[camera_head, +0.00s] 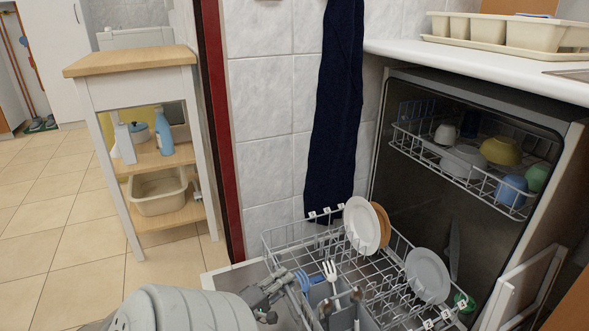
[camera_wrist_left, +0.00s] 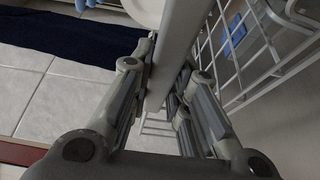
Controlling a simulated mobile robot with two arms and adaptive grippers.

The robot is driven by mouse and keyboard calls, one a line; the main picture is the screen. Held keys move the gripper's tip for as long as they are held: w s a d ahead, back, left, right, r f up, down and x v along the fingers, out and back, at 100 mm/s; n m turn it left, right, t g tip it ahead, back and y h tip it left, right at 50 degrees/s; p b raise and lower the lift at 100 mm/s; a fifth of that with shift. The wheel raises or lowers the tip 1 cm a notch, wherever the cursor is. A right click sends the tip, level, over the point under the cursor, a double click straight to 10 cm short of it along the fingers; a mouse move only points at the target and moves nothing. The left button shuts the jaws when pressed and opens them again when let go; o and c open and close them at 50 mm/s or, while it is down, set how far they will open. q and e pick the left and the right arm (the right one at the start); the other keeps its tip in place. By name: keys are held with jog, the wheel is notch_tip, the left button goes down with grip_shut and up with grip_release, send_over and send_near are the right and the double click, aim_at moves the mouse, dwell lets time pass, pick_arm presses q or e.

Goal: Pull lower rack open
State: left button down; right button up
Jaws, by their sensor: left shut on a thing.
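The lower rack (camera_head: 398,245) is a white wire basket, out of the dishwasher over the open door (camera_head: 226,280). It holds upright plates (camera_head: 428,276) and a grey cutlery basket (camera_head: 350,312). My left gripper (camera_head: 272,292) is at the rack's near left corner. In the left wrist view its fingers (camera_wrist_left: 165,85) are shut on either side of a pale flat bar (camera_wrist_left: 188,40), which looks like the door's edge; I cannot tell for sure. Rack wires (camera_wrist_left: 262,45) run to the right of the bar. My right gripper is not in view.
The upper rack (camera_head: 440,150) with bowls and cups is inside the dishwasher. A dark towel (camera_head: 335,110) hangs on the tiled wall. A wooden-topped trolley (camera_head: 135,62) stands at left, with free floor (camera_head: 50,220) before it. A white counter (camera_head: 480,65) is above the dishwasher.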

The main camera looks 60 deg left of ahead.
pick_arm(q)
jog(key=shift+s, duration=0.7)
jog(key=c, duration=1.4)
grip_release()
jog(key=shift+o, duration=0.2)
jog(key=v, duration=1.2)
jog(key=shift+s, duration=0.1)
